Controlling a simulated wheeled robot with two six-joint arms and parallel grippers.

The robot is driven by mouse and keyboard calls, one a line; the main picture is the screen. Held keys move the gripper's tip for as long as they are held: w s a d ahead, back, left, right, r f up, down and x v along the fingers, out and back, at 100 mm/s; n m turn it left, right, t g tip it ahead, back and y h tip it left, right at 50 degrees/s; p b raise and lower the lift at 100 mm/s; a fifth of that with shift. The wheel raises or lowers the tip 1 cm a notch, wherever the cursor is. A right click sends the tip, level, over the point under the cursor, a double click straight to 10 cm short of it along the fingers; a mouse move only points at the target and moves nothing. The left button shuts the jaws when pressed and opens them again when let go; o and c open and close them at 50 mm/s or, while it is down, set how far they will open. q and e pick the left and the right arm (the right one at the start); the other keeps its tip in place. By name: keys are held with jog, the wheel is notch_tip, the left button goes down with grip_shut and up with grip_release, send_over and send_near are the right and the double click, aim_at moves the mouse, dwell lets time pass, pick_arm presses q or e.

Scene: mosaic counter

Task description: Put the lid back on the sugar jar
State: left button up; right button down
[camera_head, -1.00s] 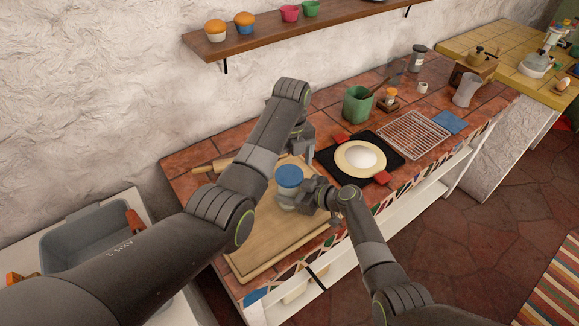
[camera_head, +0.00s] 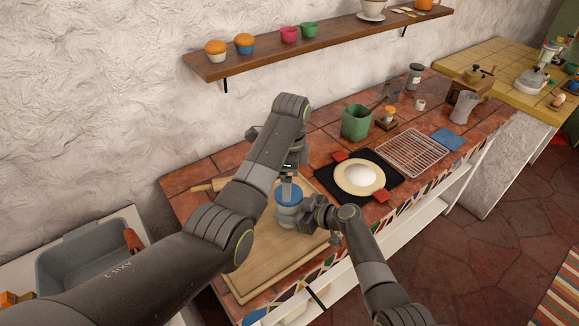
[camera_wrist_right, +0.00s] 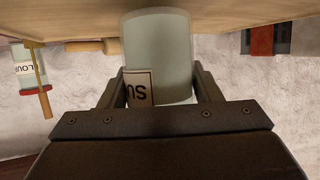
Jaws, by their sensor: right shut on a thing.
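The sugar jar (camera_head: 286,219) is a pale glass jar on the wooden board. In the right wrist view its glass (camera_wrist_right: 160,50) and part of an upside-down label show. The blue lid (camera_head: 287,199) shows at the jar's top; I cannot tell whether it is fully seated. My right gripper (camera_head: 305,213) is shut on the jar from the right; its fingers flank the glass in the wrist view. My left gripper (camera_head: 288,180) comes down over the blue lid, its fingers at or just above it. Its opening is too small and covered to judge.
The wooden board (camera_head: 252,262) lies on the tiled counter, with a rolling pin (camera_head: 207,186) behind it. A black mat with a cream plate (camera_head: 345,186) lies to the right. A cooling rack (camera_head: 410,152) and green pot (camera_head: 355,121) stand beyond. A sink (camera_head: 85,255) is at left.

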aim_at(288, 208)
pick_arm(q)
jog(key=n, duration=0.6)
jog(key=shift+w+r+n, duration=0.1)
jog(key=shift+r+n, duration=0.2)
jog(key=shift+r, duration=0.05)
jog(key=n, duration=0.6)
jog(key=shift+r, duration=0.35)
jog(key=n, duration=0.6)
jog(key=shift+w+r+n, duration=0.1)
jog(key=shift+r+n, duration=0.2)
jog(key=shift+r, duration=0.05)
jog(key=n, duration=0.7)
jog(key=shift+w+r+t, duration=0.1)
jog(key=shift+r+t, duration=0.2)
jog(key=shift+r, duration=0.05)
jog(key=shift+f, duration=4.05)
